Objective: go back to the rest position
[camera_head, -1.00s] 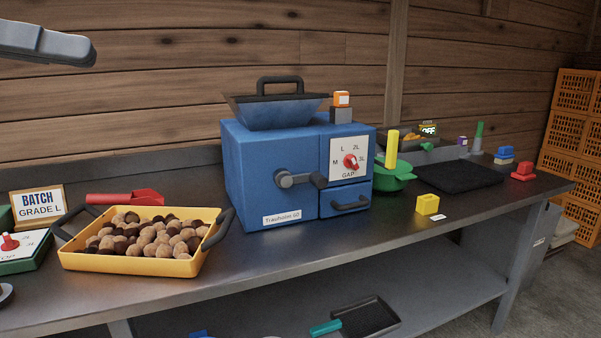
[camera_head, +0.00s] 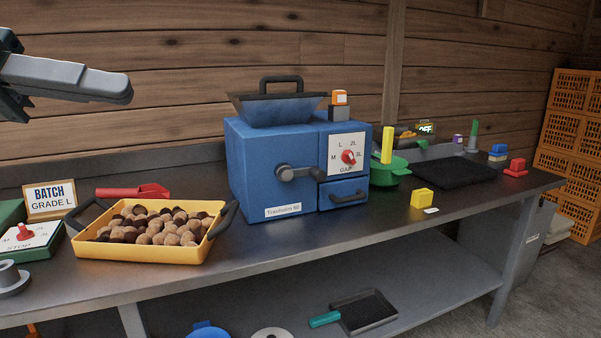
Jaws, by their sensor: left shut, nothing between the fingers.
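My left gripper (camera_head: 128,91) comes in from the upper left, in the air before the wooden wall. Its fingers are together with nothing between them. It is well above the yellow tray (camera_head: 148,252) of brown chestnuts and touches nothing. My right gripper does not show in the view.
A blue machine (camera_head: 262,172) with a hopper, crank and red knob stands mid-bench. Left are a red scoop (camera_head: 134,192), a "BATCH GRADE L" sign (camera_head: 48,200) and a green box with a red switch. Right are a green pan (camera_head: 390,172) and a black mat (camera_head: 455,173).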

